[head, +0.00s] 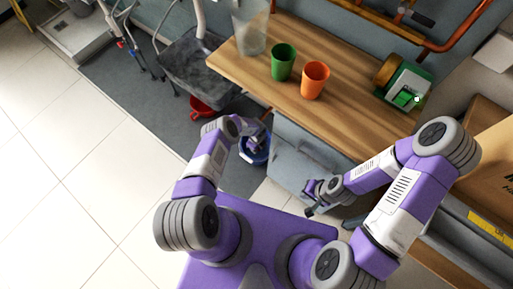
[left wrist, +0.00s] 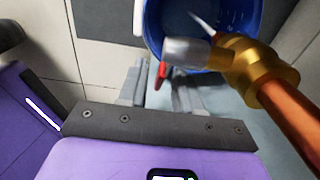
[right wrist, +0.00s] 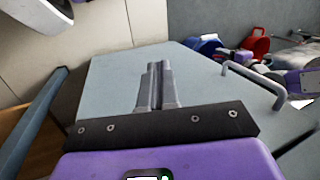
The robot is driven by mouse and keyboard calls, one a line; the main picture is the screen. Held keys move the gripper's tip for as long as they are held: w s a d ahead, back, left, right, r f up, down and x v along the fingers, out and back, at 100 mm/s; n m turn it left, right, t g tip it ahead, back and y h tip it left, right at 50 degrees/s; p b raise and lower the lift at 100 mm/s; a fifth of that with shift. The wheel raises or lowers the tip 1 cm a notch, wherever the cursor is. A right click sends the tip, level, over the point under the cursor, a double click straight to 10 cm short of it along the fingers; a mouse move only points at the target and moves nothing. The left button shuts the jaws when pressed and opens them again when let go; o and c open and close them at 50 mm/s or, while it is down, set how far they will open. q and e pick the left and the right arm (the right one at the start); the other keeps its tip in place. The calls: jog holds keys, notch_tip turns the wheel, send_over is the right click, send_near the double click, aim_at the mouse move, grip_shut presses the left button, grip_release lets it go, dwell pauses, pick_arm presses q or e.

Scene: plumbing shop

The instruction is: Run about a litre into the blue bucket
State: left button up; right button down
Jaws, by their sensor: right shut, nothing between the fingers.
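The blue bucket (head: 258,158) stands low beside the bench, partly hidden by my left arm. It also shows in the left wrist view (left wrist: 238,15) and, far off, in the right wrist view (right wrist: 205,44). Above it in the left wrist view is a brass tap (left wrist: 248,72) with a silver end and a red lever (left wrist: 161,73). A thin pale streak shows over the bucket; I cannot tell whether it is water. My left gripper (left wrist: 158,88) has its fingers apart, with the lever between or just beyond their tips. My right gripper (right wrist: 154,68) is shut and empty.
A wooden bench (head: 350,125) holds a green cup (head: 283,62), an orange cup (head: 314,80) and a clear container (head: 250,30). A red bucket (head: 202,108) is on the floor near a dark sink (head: 200,62). Pale tiled floor lies open at left.

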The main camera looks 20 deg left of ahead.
pick_arm(q)
jog(key=shift+c, duration=0.2)
grip_shut()
jog(key=shift+s+d+r+h, duration=0.15)
jog(key=shift+r+h, duration=0.1)
jog(key=shift+h, duration=0.45)
jog(key=shift+g, duration=0.3)
jog(key=shift+o, duration=0.2)
grip_release()
